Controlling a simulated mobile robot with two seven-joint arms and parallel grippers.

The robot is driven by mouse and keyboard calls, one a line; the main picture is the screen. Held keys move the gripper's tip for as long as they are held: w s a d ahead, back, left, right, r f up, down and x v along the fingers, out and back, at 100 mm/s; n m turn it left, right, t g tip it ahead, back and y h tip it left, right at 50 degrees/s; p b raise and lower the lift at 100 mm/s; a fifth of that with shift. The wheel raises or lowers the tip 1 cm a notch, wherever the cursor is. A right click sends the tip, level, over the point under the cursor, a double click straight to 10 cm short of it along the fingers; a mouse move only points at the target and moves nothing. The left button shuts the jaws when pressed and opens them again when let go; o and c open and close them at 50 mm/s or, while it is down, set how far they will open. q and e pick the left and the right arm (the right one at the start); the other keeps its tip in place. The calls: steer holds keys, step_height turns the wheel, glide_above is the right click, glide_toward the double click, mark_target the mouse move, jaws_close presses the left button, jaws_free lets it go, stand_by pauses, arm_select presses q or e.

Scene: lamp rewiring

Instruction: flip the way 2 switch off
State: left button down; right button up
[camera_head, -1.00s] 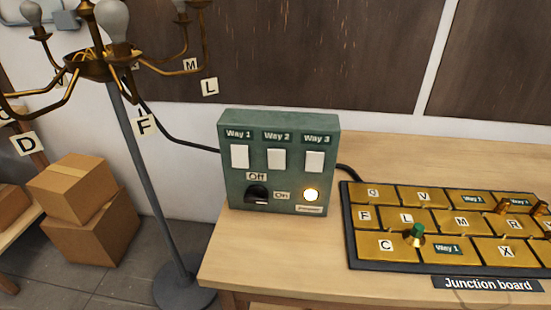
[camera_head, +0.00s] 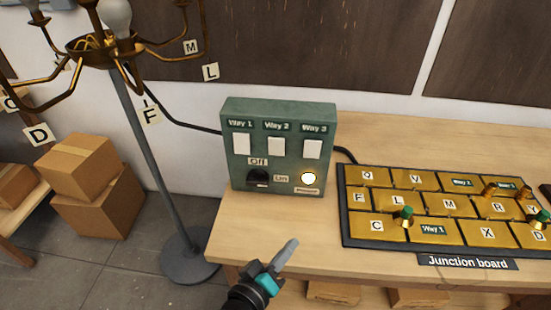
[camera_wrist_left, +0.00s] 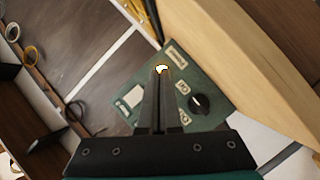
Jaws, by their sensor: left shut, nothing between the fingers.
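The green switch box (camera_head: 238,178) stands on the table, with Way 1, Way 2 and Way 3 labels over three white switches. The Way 2 switch (camera_head: 276,147) is the middle one; its on or off position is too small to tell. Below are a black knob (camera_head: 258,177) between Off and On labels and a glowing round lamp (camera_head: 309,178). My left gripper (camera_head: 290,247) is shut and empty, in front of and below the box, apart from it. In the left wrist view its fingers (camera_wrist_left: 161,80) point toward the box (camera_wrist_left: 205,122) and hide part of it. My right gripper is not in view.
The junction board (camera_head: 390,247), with lettered brass plates and green-topped knobs, lies right of the box. The table front (camera_head: 235,245) is clear.

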mark_target(277, 142)
arm_select(q)
steer(key=w+a+r+n+t+y, duration=0.2)
steer(key=r+n+t+y, duration=0.1)
steer(key=n, duration=0.3)
steer(key=w+a+r+n+t+y+p, duration=0.1)
steer(key=a+r+n+t+y, duration=0.1)
steer(key=r+n, duration=0.4)
steer(key=shift+w+a+r+t+y, duration=0.15)
steer(key=shift+w+a+t+y, duration=0.15)
steer(key=shift+t+y, duration=0.35)
steer(key=shift+w, duration=0.1)
steer(key=w, duration=0.4)
steer(key=w+r, duration=0.1)
steer(key=w, duration=0.8)
steer(key=shift+w+d+r, duration=0.3)
steer(key=shift+w+r, duration=0.05)
steer(key=shift+w, duration=0.05)
steer(key=shift+w+r, duration=0.15)
steer(key=shift+p, duration=0.3)
